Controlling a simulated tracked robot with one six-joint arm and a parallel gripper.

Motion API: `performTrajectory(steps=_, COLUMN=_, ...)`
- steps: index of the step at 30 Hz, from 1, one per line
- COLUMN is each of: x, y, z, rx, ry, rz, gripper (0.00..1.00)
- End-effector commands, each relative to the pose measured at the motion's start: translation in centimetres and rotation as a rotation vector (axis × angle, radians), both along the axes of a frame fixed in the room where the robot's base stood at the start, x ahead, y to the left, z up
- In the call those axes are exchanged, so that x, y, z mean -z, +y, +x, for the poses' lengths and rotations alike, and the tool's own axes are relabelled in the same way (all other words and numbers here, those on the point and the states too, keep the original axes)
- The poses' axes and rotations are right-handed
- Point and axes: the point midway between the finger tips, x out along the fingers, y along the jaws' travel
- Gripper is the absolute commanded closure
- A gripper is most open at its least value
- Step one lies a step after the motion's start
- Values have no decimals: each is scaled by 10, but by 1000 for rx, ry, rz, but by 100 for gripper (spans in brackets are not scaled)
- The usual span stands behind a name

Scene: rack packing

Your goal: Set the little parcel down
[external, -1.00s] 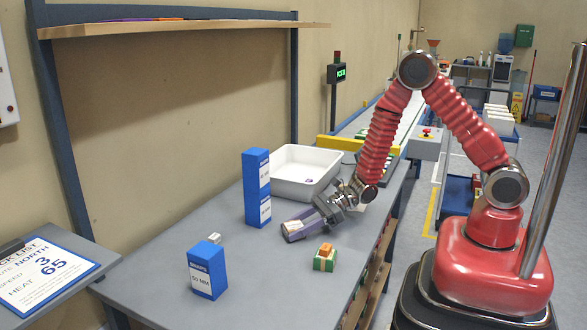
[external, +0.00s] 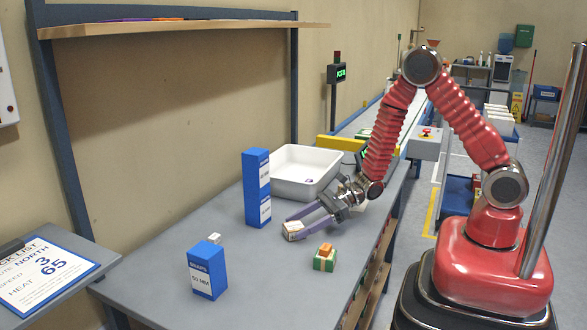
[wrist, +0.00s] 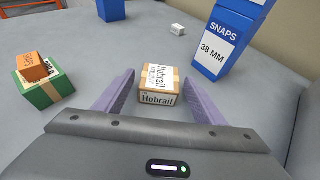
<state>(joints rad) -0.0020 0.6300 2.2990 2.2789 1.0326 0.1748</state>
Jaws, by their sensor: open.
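A small brown cardboard parcel (wrist: 158,85) with white "Hobrail" labels rests on the grey bench. It also shows in the external view (external: 293,231). My gripper (wrist: 158,83) is open, with one purple finger on each side of the parcel. In the wrist view, grey bench shows between the left finger and the parcel; the right finger is close to the parcel's right side, and I cannot tell if they touch. In the external view, my gripper (external: 301,220) reaches down low over the bench from the right.
A green box (external: 324,264) with a small orange box (external: 326,249) on it stands right of the parcel. A tall blue stack (external: 257,190) and a white tub (external: 303,182) stand behind. A blue box (external: 208,272) and a small white box (external: 215,238) stand left.

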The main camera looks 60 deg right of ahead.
Motion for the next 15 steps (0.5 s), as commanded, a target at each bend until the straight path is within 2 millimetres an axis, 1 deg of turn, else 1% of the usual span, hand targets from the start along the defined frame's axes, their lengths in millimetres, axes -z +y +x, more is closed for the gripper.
performTrajectory(steps=1, x=-4, y=-7, z=-5, rx=3, ry=0, rz=0, gripper=36)
performTrajectory(steps=9, x=-22, y=-38, z=-35, rx=5, ry=-1, rz=0, gripper=36)
performTrajectory(steps=15, x=-33, y=-56, z=-54, rx=3, ry=-2, rz=0, gripper=36)
